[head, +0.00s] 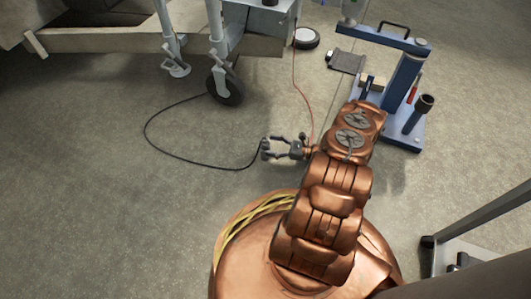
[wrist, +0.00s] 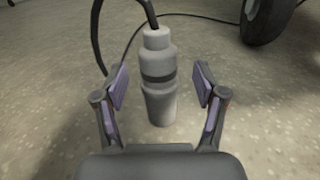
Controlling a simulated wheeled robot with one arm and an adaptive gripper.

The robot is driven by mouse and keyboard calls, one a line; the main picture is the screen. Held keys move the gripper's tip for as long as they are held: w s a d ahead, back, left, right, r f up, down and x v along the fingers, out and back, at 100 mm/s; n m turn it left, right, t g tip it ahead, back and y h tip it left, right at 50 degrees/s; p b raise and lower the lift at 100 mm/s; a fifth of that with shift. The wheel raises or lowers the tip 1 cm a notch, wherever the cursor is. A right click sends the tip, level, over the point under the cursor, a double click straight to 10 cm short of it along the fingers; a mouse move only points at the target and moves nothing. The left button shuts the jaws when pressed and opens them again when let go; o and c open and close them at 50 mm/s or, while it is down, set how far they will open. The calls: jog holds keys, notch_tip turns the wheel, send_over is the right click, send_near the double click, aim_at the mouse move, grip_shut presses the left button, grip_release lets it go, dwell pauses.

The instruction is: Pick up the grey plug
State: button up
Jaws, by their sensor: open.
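The grey plug (wrist: 159,85) stands upright in the wrist view, a light grey cylinder with a darker band and a black cable leaving its top. My gripper (wrist: 160,92) is open, with one finger on each side of the plug and a visible gap on both sides. In the head view my gripper (head: 266,147) is low over the floor at the end of the black cable (head: 160,153). The plug is hard to make out there, at the fingertips.
A wheel (head: 223,90) of the trailer frame (head: 262,45) stands beyond the gripper. A red cable (head: 303,90) hangs near my arm. A blue stand (head: 404,80) is at the right. The floor (head: 90,210) to the left is clear apart from the cable loop.

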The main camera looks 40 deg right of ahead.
aim_at(266, 144)
jog(key=shift+b+x, duration=0.6)
jog(key=shift+x, duration=0.9)
grip_shut()
